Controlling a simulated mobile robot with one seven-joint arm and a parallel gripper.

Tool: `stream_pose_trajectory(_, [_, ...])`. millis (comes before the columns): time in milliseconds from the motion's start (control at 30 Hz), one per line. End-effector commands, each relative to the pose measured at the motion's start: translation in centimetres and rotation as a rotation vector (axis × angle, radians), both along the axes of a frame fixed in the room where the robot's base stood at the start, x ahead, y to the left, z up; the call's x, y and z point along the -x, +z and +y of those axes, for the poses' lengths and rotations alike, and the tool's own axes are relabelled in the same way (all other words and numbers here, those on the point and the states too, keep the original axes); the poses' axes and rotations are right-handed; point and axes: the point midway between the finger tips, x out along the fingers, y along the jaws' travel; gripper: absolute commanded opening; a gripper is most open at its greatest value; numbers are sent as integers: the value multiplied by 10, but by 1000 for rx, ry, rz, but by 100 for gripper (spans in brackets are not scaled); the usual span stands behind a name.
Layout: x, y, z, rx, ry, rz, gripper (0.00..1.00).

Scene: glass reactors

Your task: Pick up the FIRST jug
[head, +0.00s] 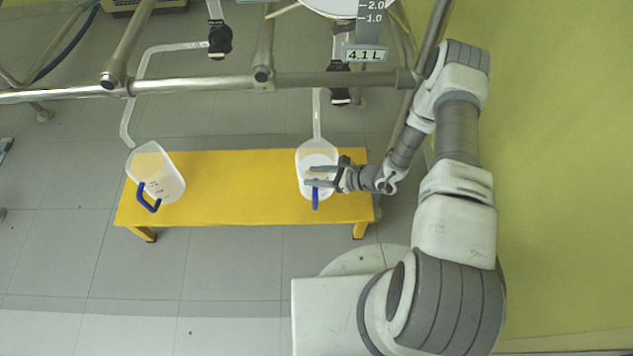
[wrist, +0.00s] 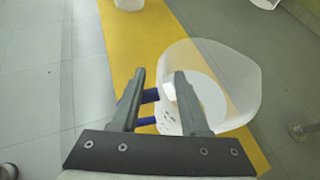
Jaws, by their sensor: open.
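Two translucent white jugs with blue handles stand on a yellow bench (head: 235,180); no label shows which is FIRST. The right jug (head: 304,159) is below the reactor outlet and has something white inside. Its blue handle (head: 315,198) points to the near side. The left jug (head: 160,168) is near the bench's left end, with its handle (head: 148,198) toward the viewer. My gripper (head: 309,177) is open over the right jug's near side. In the wrist view, that jug (wrist: 240,75) lies beyond my fingers (wrist: 160,76), and its handle (wrist: 149,96) shows between them; contact cannot be told.
A metal frame rail (head: 190,86) crosses above the bench. A white bent tube (head: 150,62) hangs toward the left jug, and a straight tube (head: 316,110) comes down to the right jug. A level display (head: 365,55) reads 4.1 L. The bench is bare between the jugs.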

Motion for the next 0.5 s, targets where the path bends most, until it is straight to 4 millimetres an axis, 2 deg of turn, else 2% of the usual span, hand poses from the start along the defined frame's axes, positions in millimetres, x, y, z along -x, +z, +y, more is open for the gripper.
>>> stream_pose_trajectory(100, [-5,-7,10,1,0,0,45])
stream_pose_trajectory(300, [-5,-6,10,1,-1,0,45])
stream_pose_trajectory(367, [-5,-6,10,0,-1,0,36])
stream_pose_trajectory(500, [-5,-6,10,0,-1,0,11])
